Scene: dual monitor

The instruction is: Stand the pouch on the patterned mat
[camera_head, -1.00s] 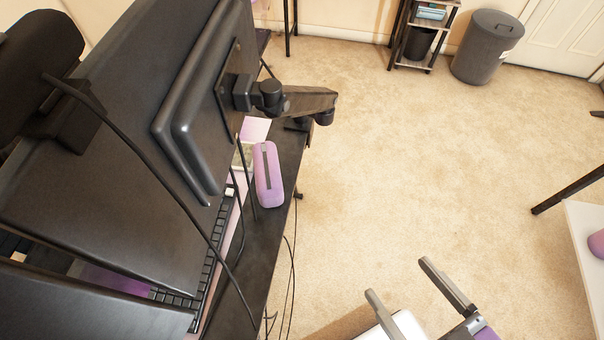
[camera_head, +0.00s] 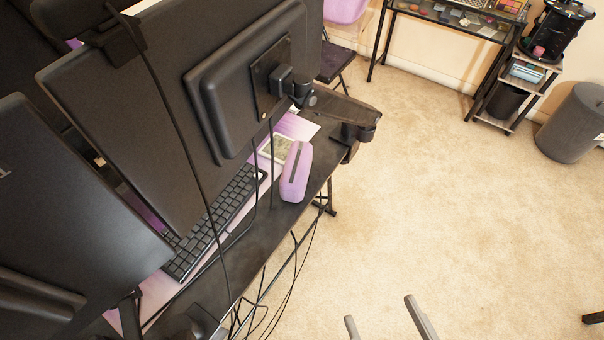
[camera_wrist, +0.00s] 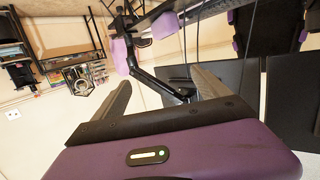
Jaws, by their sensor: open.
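The pouch (camera_head: 296,172) is a rounded lilac block with a dark zip strip. It is on the black desk (camera_head: 264,229), behind the monitors and near the desk's edge. A pink-lilac mat (camera_head: 160,288) lies under the keyboard. A small pale patterned piece (camera_head: 277,149) lies beside the pouch, partly hidden by it; I cannot tell which is the patterned mat. My gripper (camera_head: 383,312) is open and empty over the carpet, right of and apart from the desk. Its fingers also show spread in the wrist view (camera_wrist: 161,88), with a lilac shape (camera_wrist: 165,27) beyond, perhaps the pouch.
Large monitors (camera_head: 120,120) crowd the desk's left, with a monitor arm (camera_head: 345,112) beyond the pouch. Cables (camera_head: 285,270) hang at the desk edge. A keyboard (camera_head: 215,222) is partly hidden. A grey bin (camera_head: 575,122) and shelf stand far right. The carpet (camera_head: 450,200) is open.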

